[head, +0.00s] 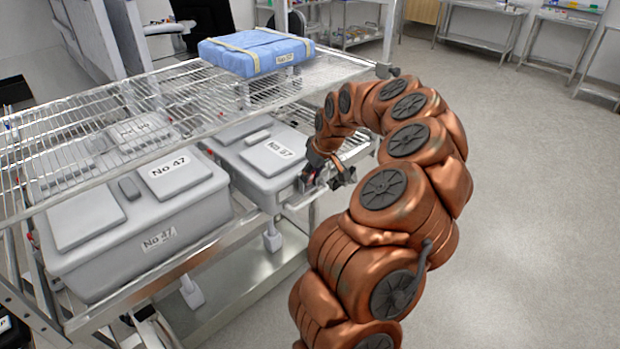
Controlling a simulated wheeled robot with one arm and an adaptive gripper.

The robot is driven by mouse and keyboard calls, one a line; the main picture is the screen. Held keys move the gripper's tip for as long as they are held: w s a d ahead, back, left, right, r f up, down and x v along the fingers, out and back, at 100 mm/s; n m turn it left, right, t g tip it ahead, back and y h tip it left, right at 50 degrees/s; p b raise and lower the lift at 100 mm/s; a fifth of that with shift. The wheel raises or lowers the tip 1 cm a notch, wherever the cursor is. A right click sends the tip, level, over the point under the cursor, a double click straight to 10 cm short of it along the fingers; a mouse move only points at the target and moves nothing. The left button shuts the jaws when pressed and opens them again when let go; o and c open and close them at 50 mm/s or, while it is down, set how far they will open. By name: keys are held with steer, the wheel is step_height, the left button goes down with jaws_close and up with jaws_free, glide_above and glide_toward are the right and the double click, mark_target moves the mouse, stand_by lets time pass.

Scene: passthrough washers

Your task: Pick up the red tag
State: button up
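My gripper (322,178) is at the right end of the smaller grey case (262,185), marked No 67 or similar, below the wire shelf. Its fingers are small and partly hidden by my arm, so I cannot tell whether they are open or hold anything. A small dark reddish patch (309,172) shows at the fingers; I cannot tell if it is a tag. Another tiny red spot (210,152) shows between the two cases, and one (28,237) at the left end of the large grey case (110,245).
A metal rack (215,258) holds the cases under a wire shelf (70,120). A blue wrapped pack (256,50) lies on the top shelf. The rack's right post and shelf edge are close to my arm. Open floor (530,190) lies to the right.

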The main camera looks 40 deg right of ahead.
steer(key=c, duration=0.4)
steer(key=shift+c, duration=0.2)
